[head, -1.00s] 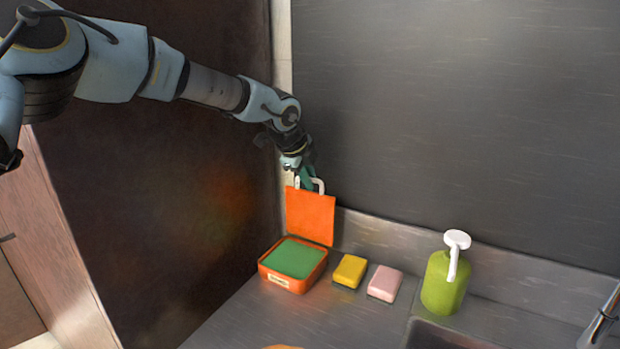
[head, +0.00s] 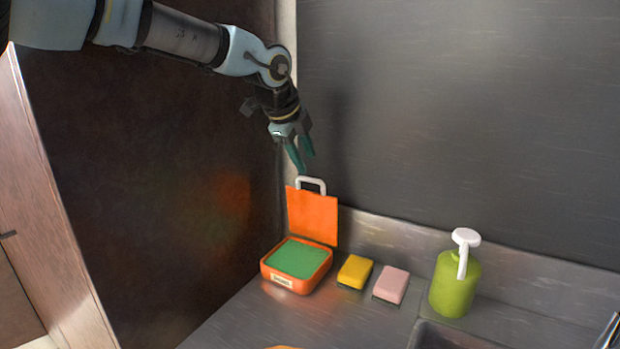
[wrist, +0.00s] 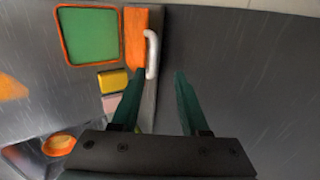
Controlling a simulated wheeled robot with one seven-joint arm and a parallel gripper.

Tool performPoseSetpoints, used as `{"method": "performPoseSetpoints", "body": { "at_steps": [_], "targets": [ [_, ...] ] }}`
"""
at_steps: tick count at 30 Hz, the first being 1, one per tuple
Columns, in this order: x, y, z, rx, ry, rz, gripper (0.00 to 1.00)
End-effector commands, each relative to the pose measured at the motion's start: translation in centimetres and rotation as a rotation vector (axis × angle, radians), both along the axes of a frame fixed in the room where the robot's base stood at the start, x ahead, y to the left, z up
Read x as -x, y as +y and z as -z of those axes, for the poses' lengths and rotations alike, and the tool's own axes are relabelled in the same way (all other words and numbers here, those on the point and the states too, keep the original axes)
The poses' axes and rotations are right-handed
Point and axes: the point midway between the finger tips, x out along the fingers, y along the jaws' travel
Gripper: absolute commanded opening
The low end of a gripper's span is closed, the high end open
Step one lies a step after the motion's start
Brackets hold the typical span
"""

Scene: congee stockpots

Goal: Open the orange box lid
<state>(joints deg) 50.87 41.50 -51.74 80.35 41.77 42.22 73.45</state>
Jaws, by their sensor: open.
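The orange box (head: 289,284) sits on the counter in the corner, with something green (head: 298,258) filling its inside. Its orange lid (head: 312,216) stands upright at the back of the box, open, with a white handle (head: 311,183) on its top edge. My gripper (head: 304,170) is open and empty, just above the handle and apart from it. In the wrist view, the fingers (wrist: 155,80) are spread, and the white handle (wrist: 151,54) lies just beyond them. The box (wrist: 60,38) and lid (wrist: 136,38) show at the upper left.
A yellow sponge (head: 354,272) and a pink sponge (head: 391,285) lie right of the box. A green pump bottle (head: 455,283) stands farther right by the sink (head: 440,338). A dark panel (head: 170,150) rises at the left, and a grey wall (head: 450,110) behind.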

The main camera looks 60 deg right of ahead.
Motion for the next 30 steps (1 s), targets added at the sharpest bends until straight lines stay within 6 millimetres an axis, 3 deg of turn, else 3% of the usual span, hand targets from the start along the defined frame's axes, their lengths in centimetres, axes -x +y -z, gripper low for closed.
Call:
{"method": "performPoseSetpoints", "body": {
  "at_steps": [6,15,18,22,27,30],
  "targets": [
    [-0.1,1.1,-2.0,0.004,-0.001,-0.001,0.45],
    [0.0,1.3,-2.4,0.005,0.000,0.001,0.45],
    [0.0,1.3,-2.2,0.009,-0.001,0.003,0.35],
    [0.9,1.4,-0.6,0.059,-0.006,0.024,0.20],
    [2.5,2.4,3.2,0.219,-0.004,0.069,0.01],
    [2.7,3.7,5.0,0.333,0.007,0.081,0.00]
  ]
}}
